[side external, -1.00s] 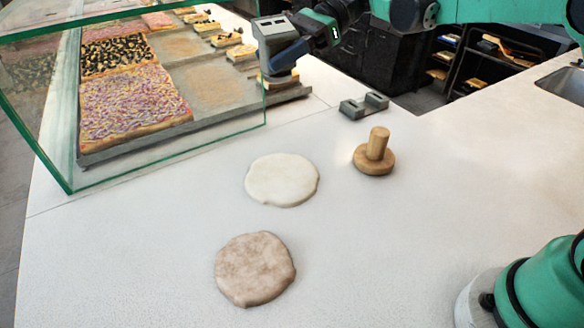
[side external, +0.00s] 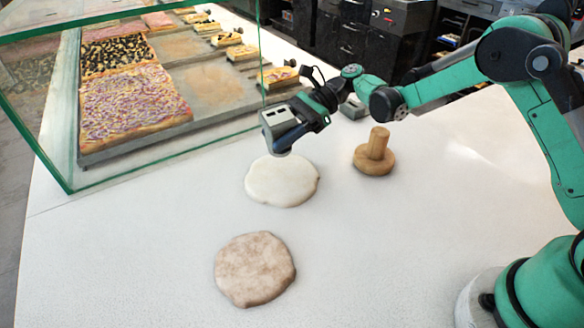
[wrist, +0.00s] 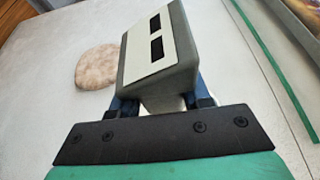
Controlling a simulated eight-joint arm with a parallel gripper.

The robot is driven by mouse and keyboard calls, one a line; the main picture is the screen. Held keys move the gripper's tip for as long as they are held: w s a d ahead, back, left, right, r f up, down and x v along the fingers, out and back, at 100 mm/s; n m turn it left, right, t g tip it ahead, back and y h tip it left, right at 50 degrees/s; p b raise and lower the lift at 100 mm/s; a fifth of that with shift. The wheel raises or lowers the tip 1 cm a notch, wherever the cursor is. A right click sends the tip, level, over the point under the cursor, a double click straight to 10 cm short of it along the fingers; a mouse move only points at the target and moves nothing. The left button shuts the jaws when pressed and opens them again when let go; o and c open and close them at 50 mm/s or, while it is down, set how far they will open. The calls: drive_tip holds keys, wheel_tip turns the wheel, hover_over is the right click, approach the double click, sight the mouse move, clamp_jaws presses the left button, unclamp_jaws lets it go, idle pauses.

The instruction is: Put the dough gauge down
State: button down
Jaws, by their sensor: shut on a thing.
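The dough gauge (side external: 282,119) is a grey block with a pale face and two dark slots. My gripper (side external: 300,118) is shut on it. In the side view it appears just behind the white dough round (side external: 282,181), its lower end near the round's far edge; I cannot tell how high it is. In the wrist view the gauge (wrist: 150,50) is tilted and fills the middle, between the blue fingers of my gripper (wrist: 165,101). The brown dough round (wrist: 97,67) shows to its left.
The brown round (side external: 255,269) lies nearer on the white counter. A wooden presser (side external: 375,155) stands right of the white round. A low grey holder (side external: 353,107) is partly hidden behind my arm. A glass case (side external: 160,150) with pizza trays stands left.

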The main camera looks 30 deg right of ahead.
sight(282, 175)
drive_tip(key=shift+f, duration=3)
drive_tip(key=shift+f, duration=0.15)
drive_tip(key=shift+c, duration=2.1)
unclamp_jaws()
drive_tip(key=shift+o, duration=1.1)
drive_tip(key=v, duration=0.5)
drive_tip(key=shift+o, duration=0.6)
drive_tip(key=shift+d, duration=0.3)
